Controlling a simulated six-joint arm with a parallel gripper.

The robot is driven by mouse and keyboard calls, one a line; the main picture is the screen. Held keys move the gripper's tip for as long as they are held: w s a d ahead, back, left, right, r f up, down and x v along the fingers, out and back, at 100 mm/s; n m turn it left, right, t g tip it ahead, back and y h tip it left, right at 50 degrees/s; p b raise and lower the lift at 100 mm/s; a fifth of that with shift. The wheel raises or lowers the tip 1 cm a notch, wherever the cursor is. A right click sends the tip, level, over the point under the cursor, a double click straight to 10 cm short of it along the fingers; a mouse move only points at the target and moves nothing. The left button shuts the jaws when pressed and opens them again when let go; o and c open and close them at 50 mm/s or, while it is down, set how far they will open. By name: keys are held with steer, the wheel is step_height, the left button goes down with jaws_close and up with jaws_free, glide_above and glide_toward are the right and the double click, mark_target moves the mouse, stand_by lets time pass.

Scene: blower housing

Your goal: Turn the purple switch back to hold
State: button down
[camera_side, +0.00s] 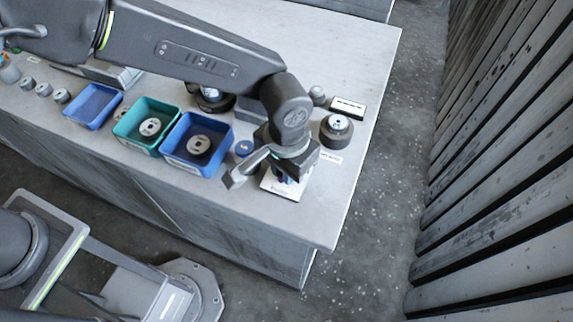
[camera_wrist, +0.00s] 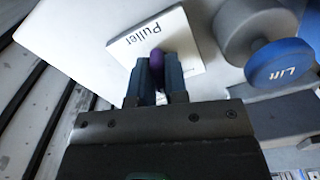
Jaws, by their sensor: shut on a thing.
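The purple switch (camera_wrist: 156,62) shows in the wrist view between the two fingertips of my gripper (camera_wrist: 160,66). My gripper is shut on it. The switch sits on a white plate marked "Puller" (camera_wrist: 185,38). In the side view my gripper (camera_side: 287,182) points down over the same white plate (camera_side: 269,185) near the table's front right part. There the switch is hidden behind the gripper. Which way the switch is turned cannot be told, and any "hold" mark is not visible.
A blue-capped cylinder marked "Lift" (camera_wrist: 280,62) stands close right of the plate in the wrist view. Two blue bins (camera_side: 222,136) (camera_side: 92,103) and a green bin (camera_side: 128,140) stand left. A dark round part (camera_side: 336,130) stands behind right. The table's front right corner is clear.

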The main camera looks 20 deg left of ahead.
steer(key=shift+n, duration=0.6)
steer(key=n, duration=0.4)
steer(key=shift+n, duration=0.4)
steer(key=n, duration=0.4)
steer(key=shift+r, duration=0.1)
steer(key=c, duration=1.2)
jaws_free()
steer(key=shift+c, duration=0.2)
steer(key=shift+r, duration=2.95)
